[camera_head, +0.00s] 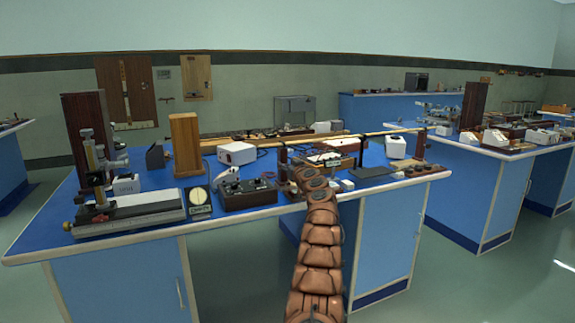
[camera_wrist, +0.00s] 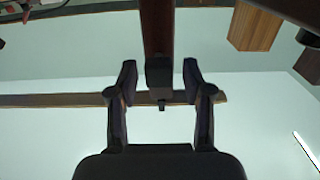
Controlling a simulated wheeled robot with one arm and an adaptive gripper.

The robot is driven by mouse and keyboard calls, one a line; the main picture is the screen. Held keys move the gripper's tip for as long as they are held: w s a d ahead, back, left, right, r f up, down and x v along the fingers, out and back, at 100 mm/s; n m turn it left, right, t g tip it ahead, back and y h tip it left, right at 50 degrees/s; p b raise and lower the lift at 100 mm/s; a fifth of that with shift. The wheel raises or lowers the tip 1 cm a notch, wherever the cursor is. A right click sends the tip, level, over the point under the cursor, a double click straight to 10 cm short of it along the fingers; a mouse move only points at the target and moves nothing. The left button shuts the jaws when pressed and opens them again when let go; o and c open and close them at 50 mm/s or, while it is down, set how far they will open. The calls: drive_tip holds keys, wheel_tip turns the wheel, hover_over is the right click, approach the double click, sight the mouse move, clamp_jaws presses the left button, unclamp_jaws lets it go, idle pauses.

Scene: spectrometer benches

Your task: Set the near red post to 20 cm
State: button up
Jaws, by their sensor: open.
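A dark red-brown post (camera_wrist: 157,28) comes in from the top of the wrist view, with a black block (camera_wrist: 159,76) at its end. My gripper (camera_wrist: 159,72) is open. Its two dark fingers stand on either side of the black block, with a gap on both sides. In the head view a dark upright post (camera_head: 283,153) stands on the blue bench just beyond the end of my arm. My arm hides its lower part, and my fingers cannot be made out there. I cannot read any height scale.
A long thin rod (camera_head: 390,133) runs across the blue bench (camera_head: 228,223) at post height. Black-based apparatus (camera_head: 372,172) stands right of my arm, and a dark control box (camera_head: 248,194) stands left. A wooden block (camera_head: 186,145) is farther left. Open floor lies in front.

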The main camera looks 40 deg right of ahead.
clamp_jaws()
idle(0.5)
